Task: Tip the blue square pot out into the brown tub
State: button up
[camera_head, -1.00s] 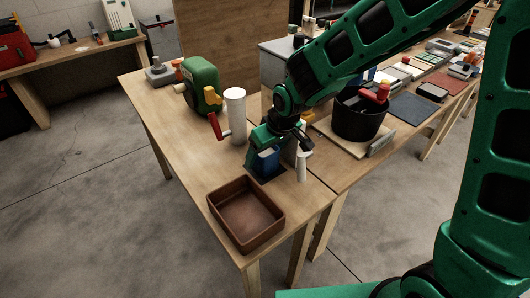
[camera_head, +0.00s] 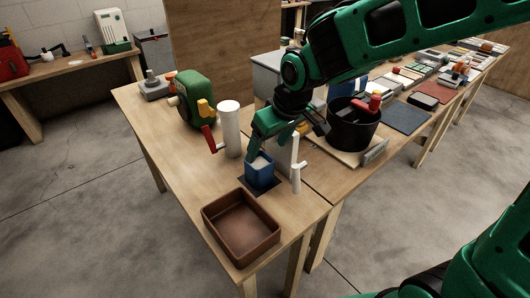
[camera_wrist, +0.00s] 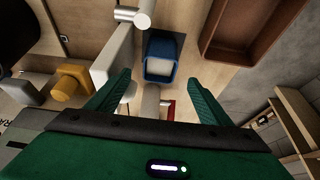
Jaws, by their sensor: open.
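The blue square pot (camera_head: 260,176) stands upright on a dark square patch near the table's front corner, with pale contents at its open top. The brown tub (camera_head: 240,229) is a low rectangular box just in front of it, its inside bare. My gripper (camera_head: 272,143) is just above and behind the pot, partly hidden by its own wrist. In the wrist view my gripper (camera_wrist: 158,84) has its fingers spread with nothing between them. The pot (camera_wrist: 160,55) lies ahead of the fingertips, and the tub (camera_wrist: 250,30) is to its upper right.
A white post with a side peg (camera_head: 297,168) stands close right of the pot. A white cylinder (camera_head: 229,130) and a green machine with a red handle (camera_head: 197,98) stand behind left. A black round pot (camera_head: 352,124) sits on a board at right.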

jog(key=shift+s+d+r, duration=0.15)
jog(key=shift+s+r, duration=0.05)
jog(key=shift+r, duration=0.3)
jog(key=d+m, duration=0.1)
jog(key=d, duration=0.3)
jog(key=d+m+h, duration=0.1)
jog(key=d, duration=0.3)
jog(key=shift+s+r, duration=0.1)
jog(key=shift+s, duration=0.1)
jog(key=c, duration=0.5)
jog(key=o, duration=0.5)
jog(key=s+d+m+g+h, duration=0.1)
jog(key=s+d, duration=0.4)
jog(key=d, duration=0.8)
jog(key=m+h, duration=0.1)
jog(key=m, duration=0.1)
jog(key=shift+d+r+m, duration=0.2)
jog(key=shift+r+m, duration=0.15)
jog(key=shift+m, duration=0.05)
jog(key=s+d+m+g, duration=0.1)
jog(key=s+d+m, duration=0.2)
jog(key=s+d, duration=0.3)
jog(key=s+d+m+g, duration=0.1)
jog(key=s+d+m, duration=0.3)
jog(key=s, duration=0.9)
jog(key=d+f, duration=0.1)
jog(key=d, duration=0.2)
jog(key=shift+d+g+y, duration=0.2)
jog(key=shift+g+y, duration=0.1)
jog(key=shift+g, duration=0.1)
